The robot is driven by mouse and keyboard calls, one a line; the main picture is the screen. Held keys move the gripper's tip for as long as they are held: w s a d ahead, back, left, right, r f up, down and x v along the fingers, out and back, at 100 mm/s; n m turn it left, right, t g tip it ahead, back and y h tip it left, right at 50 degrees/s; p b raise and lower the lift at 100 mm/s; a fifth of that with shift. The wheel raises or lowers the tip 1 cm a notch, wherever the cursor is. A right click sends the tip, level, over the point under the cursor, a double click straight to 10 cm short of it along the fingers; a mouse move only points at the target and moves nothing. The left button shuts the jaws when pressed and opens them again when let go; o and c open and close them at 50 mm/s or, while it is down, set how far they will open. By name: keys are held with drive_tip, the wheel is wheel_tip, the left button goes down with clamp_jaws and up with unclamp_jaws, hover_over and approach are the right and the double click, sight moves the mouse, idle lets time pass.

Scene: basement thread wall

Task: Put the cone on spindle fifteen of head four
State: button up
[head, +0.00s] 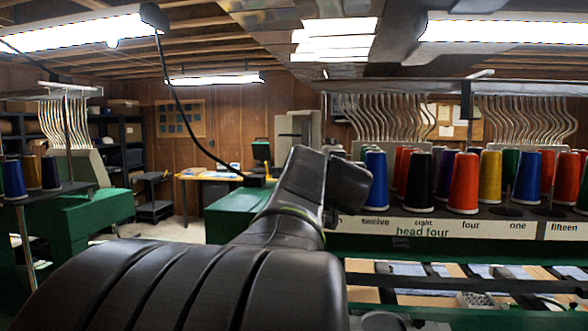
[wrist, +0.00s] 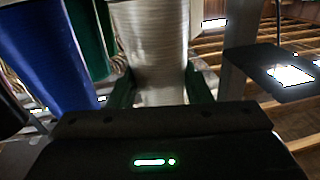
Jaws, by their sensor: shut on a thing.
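In the wrist view my gripper (wrist: 161,86) has its green fingers shut on a pale grey-white cone (wrist: 150,42). In the head view my arm hides the gripper and the held cone. The head four rack (head: 440,230) carries a label strip reading twelve, eight, four, one. Left of twelve, only a final "n" of a word shows beside my arm. The spindle above it is hidden behind my arm. Another "fifteen" label (head: 564,228) is on the neighbouring strip at the far right.
Cones stand close on the rack: blue (head: 376,182), black (head: 420,182), red (head: 464,184), yellow (head: 490,176) and others. In the wrist view a blue cone (wrist: 48,55) and a green one (wrist: 88,38) are left of the held cone. Thread tubes (head: 385,118) hang above.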

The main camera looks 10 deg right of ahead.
drive_tip(key=shift+f, duration=0.1)
idle(0.3)
drive_tip(key=shift+f+b, duration=0.25)
drive_tip(key=shift+b, duration=0.15)
drive_tip(key=shift+r, duration=0.1)
drive_tip(key=o, duration=1.1)
drive_tip(key=shift+o, duration=0.2)
drive_tip(key=shift+s, duration=0.1)
